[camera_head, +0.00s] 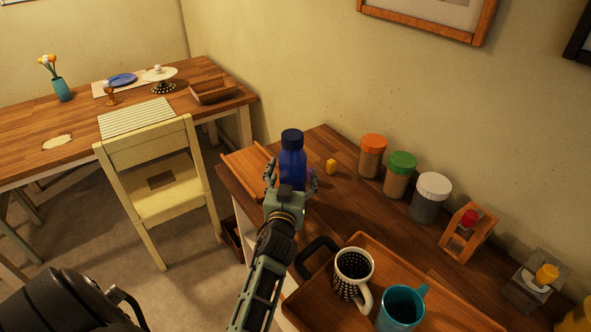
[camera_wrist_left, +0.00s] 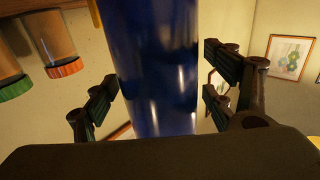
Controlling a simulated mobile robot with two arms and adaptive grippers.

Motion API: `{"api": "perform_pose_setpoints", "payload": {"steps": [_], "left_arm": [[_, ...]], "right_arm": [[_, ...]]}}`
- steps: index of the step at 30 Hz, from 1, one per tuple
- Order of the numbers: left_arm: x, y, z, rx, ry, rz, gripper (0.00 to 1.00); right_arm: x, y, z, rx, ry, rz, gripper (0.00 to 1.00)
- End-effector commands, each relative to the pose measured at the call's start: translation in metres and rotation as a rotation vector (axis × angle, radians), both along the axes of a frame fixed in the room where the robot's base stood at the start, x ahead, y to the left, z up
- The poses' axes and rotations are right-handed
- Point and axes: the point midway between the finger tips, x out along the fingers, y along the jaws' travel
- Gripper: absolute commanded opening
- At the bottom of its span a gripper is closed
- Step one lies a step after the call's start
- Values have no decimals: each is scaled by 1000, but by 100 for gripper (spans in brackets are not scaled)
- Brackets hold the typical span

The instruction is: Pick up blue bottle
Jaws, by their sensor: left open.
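The blue bottle (camera_head: 291,155) stands upright at the left end of the wooden counter (camera_head: 340,220), its dark blue cap on top. My left gripper (camera_head: 292,180) is open, with one finger on each side of the bottle; its body hides the bottle's lower part. In the left wrist view the bottle (camera_wrist_left: 153,65) fills the middle, between the open fingers of my left gripper (camera_wrist_left: 160,92). A gap shows between the bottle and the fingers on both sides there. My right gripper is not in view.
Jars with orange (camera_head: 373,142), green (camera_head: 402,162) and white (camera_head: 434,184) lids stand along the wall. A small yellow object (camera_head: 331,167) is right of the bottle. A wooden tray (camera_head: 440,300) holds two mugs in front. A chair (camera_head: 155,190) and table are at left.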

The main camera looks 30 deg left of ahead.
Motion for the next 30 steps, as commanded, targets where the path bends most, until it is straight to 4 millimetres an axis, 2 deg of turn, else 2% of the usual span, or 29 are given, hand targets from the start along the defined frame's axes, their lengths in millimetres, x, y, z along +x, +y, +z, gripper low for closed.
{"api": "perform_pose_setpoints", "payload": {"steps": [6,15,25,30], "left_arm": [[0,0,0,0,1,0,77],[0,0,0,0,1,0,50],[-1,0,-1,-1,2,0,22],[-1,0,-1,-1,2,0,7]], "right_arm": [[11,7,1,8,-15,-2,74],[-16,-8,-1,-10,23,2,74],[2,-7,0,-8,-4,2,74],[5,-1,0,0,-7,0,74]]}}
